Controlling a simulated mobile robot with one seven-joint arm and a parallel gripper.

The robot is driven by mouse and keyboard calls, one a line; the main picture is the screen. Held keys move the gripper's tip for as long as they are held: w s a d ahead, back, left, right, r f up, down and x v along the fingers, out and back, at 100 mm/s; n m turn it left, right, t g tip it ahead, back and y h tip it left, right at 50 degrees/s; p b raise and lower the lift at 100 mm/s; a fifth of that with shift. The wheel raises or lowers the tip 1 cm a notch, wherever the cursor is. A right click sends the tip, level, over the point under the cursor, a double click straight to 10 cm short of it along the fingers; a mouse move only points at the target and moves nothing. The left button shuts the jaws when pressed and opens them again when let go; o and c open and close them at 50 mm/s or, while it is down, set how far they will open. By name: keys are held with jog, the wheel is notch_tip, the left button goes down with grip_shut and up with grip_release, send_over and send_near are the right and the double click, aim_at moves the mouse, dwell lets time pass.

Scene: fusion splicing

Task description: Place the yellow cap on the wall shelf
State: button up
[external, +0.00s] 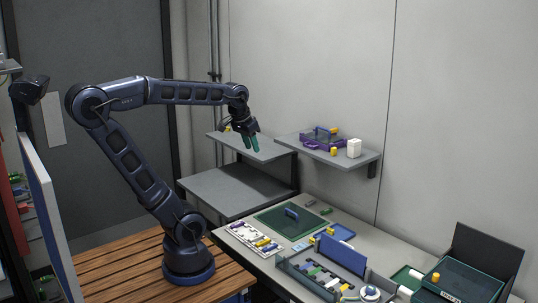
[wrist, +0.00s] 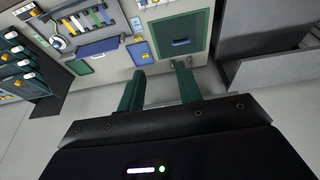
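My gripper (external: 251,143) is in front of the left wall shelf (external: 270,152), fingers pointing down. In the wrist view its two green fingers (wrist: 158,86) stand apart with nothing between them. Small yellow pieces show in several places, and I cannot tell which is the task's cap. One yellow piece (external: 228,129) is at the left end of the left shelf. Another yellow piece (external: 333,151) is at the front of the right wall shelf (external: 365,158). A third yellow piece (external: 334,130) is at the purple tray (external: 317,143) on that shelf.
A white block (external: 354,148) stands on the right shelf. A grey lower surface (external: 225,187) is beneath the left shelf. The workbench below holds a green mat (external: 275,225), a blue-and-grey rack (external: 340,255) and a dark green box (external: 468,280). The air around my gripper looks clear.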

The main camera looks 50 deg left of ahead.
jog(key=s+f, duration=0.5)
jog(key=s, duration=0.1)
jog(key=shift+s+a+t, duration=0.2)
jog(key=shift+a+t, duration=0.15)
jog(key=shift+t, duration=0.05)
dwell(0.8)
